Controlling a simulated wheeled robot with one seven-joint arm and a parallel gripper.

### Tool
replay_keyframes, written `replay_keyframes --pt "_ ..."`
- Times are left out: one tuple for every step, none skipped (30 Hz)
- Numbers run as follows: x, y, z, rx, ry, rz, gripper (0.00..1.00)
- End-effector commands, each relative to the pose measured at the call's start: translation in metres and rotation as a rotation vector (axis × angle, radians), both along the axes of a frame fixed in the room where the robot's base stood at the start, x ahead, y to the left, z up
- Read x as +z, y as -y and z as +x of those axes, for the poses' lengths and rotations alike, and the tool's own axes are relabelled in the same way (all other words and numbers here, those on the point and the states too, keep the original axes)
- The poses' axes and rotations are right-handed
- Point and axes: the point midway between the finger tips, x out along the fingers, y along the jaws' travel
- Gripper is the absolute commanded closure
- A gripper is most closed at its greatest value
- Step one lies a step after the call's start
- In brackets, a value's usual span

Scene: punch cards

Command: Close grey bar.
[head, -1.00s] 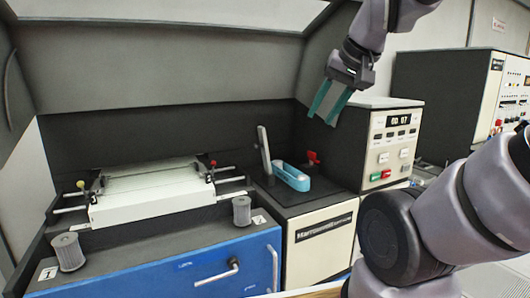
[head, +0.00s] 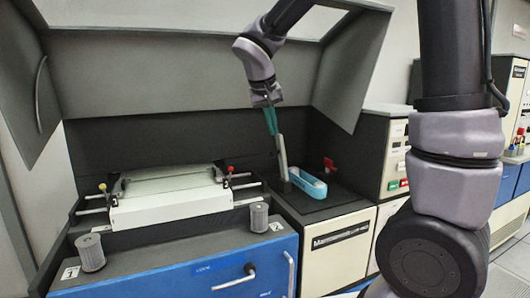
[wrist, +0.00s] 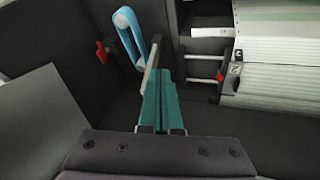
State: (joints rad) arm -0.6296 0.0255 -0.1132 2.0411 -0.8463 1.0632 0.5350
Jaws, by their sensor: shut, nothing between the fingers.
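The grey bar (head: 283,160) stands upright, slightly tilted, on the dark top of the right-hand cabinet. It shows beside my fingers in the wrist view (wrist: 149,72). My gripper (head: 273,132) has teal fingers pressed together and empty. Its tips are right beside the upper part of the bar, on its left in the head view and on its right in the wrist view (wrist: 164,72). I cannot tell whether they touch it. A light-blue open-loop piece (head: 307,182) lies just right of the bar's base, and shows in the wrist view (wrist: 131,36).
A white card unit (head: 170,208) with rods and knobs stands to the left. A red lever (head: 330,165) is behind the blue piece. The dark back wall and raised grey hood (head: 180,75) enclose the machine. A control box (head: 397,160) stands right.

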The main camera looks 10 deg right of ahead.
Motion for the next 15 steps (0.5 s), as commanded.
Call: replay_keyframes --pt "-0.01 -0.021 0.012 0.032 0.009 -0.05 1.0" --pt "-0.013 -0.031 0.018 0.043 0.019 -0.074 1.0" --pt "-0.018 -0.043 0.026 0.058 0.032 -0.102 1.0" --pt "-0.02 -0.05 0.03 0.07 0.042 -0.122 1.0" --pt "-0.023 -0.057 0.034 0.079 0.053 -0.137 1.0" --pt "-0.026 -0.065 0.038 0.09 0.063 -0.155 1.0" --pt "-0.027 -0.07 0.041 0.095 0.07 -0.165 1.0" --pt "-0.029 -0.074 0.043 0.1 0.076 -0.173 1.0" --pt "-0.029 -0.078 0.045 0.105 0.082 -0.181 1.0" --pt "-0.031 -0.079 0.046 0.107 0.085 -0.185 1.0" --pt "-0.032 -0.08 0.047 0.108 0.087 -0.189 1.0" --pt "-0.034 -0.079 0.049 0.108 0.088 -0.19 1.0" --pt "-0.036 -0.078 0.05 0.108 0.088 -0.191 1.0" --pt "-0.038 -0.077 0.051 0.108 0.088 -0.192 1.0" --pt "-0.042 -0.075 0.054 0.107 0.087 -0.192 1.0"
